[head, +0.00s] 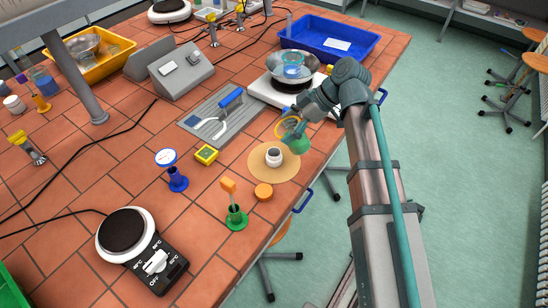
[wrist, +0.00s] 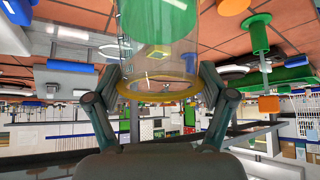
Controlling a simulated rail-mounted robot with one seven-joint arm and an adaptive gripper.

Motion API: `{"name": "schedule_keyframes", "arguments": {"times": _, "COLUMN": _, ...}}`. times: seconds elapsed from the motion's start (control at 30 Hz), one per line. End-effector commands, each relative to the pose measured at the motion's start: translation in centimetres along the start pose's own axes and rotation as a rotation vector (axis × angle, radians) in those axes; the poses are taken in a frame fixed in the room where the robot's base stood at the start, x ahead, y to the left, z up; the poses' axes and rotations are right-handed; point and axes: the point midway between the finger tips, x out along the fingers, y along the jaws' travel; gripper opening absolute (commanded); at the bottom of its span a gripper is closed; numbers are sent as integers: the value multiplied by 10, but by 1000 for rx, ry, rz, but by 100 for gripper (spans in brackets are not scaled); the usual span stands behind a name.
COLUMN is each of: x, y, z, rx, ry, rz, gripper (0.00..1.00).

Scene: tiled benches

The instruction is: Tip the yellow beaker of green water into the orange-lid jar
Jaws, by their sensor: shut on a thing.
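My gripper (head: 297,115) is shut on the yellow-rimmed beaker near its rim. The clear beaker (wrist: 158,62) sits between both fingers in the wrist view, which looks upside down. Its yellow ring (wrist: 158,92) is close to the fingers. The small white jar (head: 273,153) stands open on a round tan mat (head: 258,170), just left of and below the beaker. The orange lid (head: 263,191) lies on the bench beside the mat.
A green stand (head: 236,218) with an orange piece and a blue dial stand (head: 177,180) are left of the mat. A yellow timer (head: 206,154) and a grey tray (head: 205,128) lie behind. A white-based device (head: 272,94) holds a dish and blue beaker. The bench's right edge is close.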

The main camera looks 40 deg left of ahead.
Motion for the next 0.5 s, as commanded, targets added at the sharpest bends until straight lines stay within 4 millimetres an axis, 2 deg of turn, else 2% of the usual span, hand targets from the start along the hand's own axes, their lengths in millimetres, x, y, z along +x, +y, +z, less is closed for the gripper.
{"name": "schedule_keyframes", "arguments": {"times": 0.5, "x": 0, "y": 0, "z": -1, "rx": 0, "ry": -28, "rz": 0, "gripper": 33}}
